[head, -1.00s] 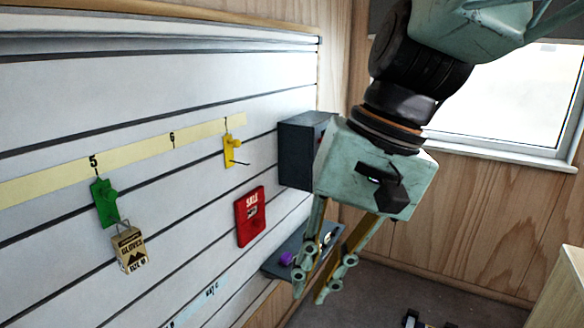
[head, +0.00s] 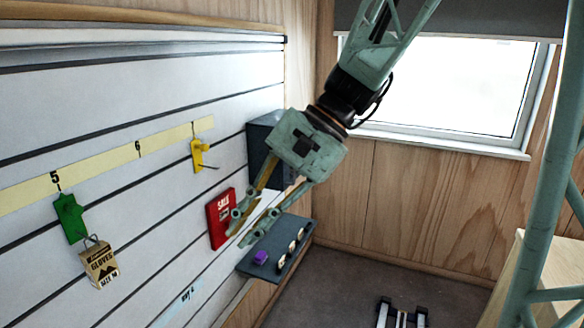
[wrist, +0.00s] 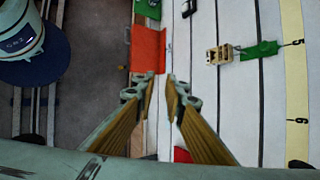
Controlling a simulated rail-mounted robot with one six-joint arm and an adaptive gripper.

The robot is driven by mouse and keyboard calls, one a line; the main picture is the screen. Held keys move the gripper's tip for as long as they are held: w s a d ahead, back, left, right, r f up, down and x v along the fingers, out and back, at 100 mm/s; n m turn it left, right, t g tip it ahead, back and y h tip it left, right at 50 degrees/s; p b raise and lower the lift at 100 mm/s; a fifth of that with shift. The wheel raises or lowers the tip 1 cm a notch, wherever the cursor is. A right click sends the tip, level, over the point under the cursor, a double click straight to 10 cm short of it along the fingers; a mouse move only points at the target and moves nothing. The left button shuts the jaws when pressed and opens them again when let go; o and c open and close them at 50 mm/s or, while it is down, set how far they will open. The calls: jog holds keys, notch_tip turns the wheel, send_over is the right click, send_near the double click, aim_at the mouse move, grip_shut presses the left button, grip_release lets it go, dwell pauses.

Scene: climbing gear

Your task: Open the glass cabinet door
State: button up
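A dark grey box (head: 258,137) is mounted on the slatted wall near its right end in the head view. It may be the cabinet, but I cannot make out a glass door or a handle, and my gripper hides part of its front. My gripper (head: 242,227) hangs in front of the wall, fingers pointing down and left, between the box and a small shelf. In the wrist view my gripper (wrist: 160,82) shows a gap between its fingertips, with nothing held. The box is not clearly visible in the wrist view.
A dark shelf (head: 250,268) holds a purple item (head: 261,257) and several small round things. A red SALE card (head: 219,222) hangs close to my fingertips. A yellow hook (head: 198,155), green holder (head: 70,218) and gloves tag (head: 100,263) are on the wall. Floor (head: 345,285) lies right.

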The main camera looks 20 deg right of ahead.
jog(key=w+d+f+m+t+y+p, duration=0.1)
jog(key=w+d+m+t+y+p, duration=0.2)
jog(key=w, duration=0.6)
jog(key=w+d+m+t, duration=0.1)
jog(key=w+d+m, duration=0.2)
jog(key=w+d, duration=0.4)
jog(key=w+d+f+m+t+y+p, duration=0.1)
jog(key=w+d+m+y+p, duration=0.2)
jog(key=w, duration=0.7)
jog(key=w+d+f+m+t+h+p, duration=0.1)
jog(key=w+d+f+m+t, duration=0.2)
jog(key=d, duration=0.6)
jog(key=w+d+f+m+t+h, duration=0.2)
jog(key=w+d+f+m+t, duration=0.1)
jog(key=d, duration=0.6)
jog(key=w+d+f+m+t+h+p, duration=0.1)
jog(key=w+d+f+m+t, duration=0.2)
jog(key=d, duration=0.6)
jog(key=w+f+m, duration=0.2)
jog(key=w, duration=0.1)
jog(key=shift+w+d+f+t+h+p, duration=0.3)
jog(key=shift+w+f+h, duration=0.05)
jog(key=shift+f+h, duration=0.05)
jog(key=shift+a, duration=0.1)
send_over(294, 182)
jog(key=shift+w, duration=0.3)
